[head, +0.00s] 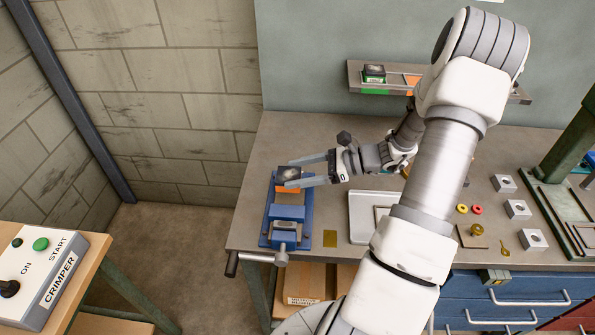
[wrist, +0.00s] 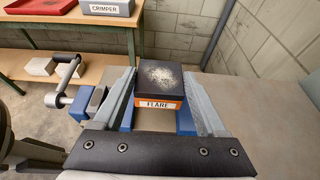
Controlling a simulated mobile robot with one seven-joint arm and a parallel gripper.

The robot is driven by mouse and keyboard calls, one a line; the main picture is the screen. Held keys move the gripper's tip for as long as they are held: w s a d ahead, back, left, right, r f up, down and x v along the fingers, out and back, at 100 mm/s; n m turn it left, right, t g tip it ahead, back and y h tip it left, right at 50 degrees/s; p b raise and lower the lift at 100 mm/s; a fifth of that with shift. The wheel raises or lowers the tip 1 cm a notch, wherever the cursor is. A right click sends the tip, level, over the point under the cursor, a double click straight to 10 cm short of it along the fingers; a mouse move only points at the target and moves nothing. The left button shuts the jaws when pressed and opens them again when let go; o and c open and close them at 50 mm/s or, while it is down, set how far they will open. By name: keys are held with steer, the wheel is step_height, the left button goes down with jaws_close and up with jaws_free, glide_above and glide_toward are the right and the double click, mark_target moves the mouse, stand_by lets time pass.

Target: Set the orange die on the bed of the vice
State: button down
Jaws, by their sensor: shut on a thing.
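The orange die (head: 288,175) has a dark speckled top and an orange lower band. In the wrist view the die (wrist: 160,88) stands upright, with its FLARE label facing me. My gripper (head: 285,172) is shut on it, one long finger on each side, as the wrist view (wrist: 160,80) also shows. The blue vice (head: 286,213) is at the left end of the bench, its handle toward the front. The die is over the far part of the vice; the fingers partly hide the bed. I cannot tell whether the die touches the bed.
A shelf (head: 450,88) behind holds a green die (head: 374,76) beside an orange patch. A pale tray (head: 362,222) is right of the vice. Several grey blocks and small parts lie farther right, near a green press (head: 570,140). A crimper box (head: 42,272) stands at left.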

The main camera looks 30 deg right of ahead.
steer(key=shift+f+b, duration=1.55)
steer(key=shift+f, duration=0.8)
steer(key=shift+f, duration=0.5)
stand_by(0.7)
stand_by(0.8)
jaws_free()
steer(key=shift+s, duration=0.1)
steer(key=v, duration=1.7)
steer(key=shift+d+b, duration=0.2)
steer(key=shift+b, duration=0.15)
steer(key=shift+r, duration=0.1)
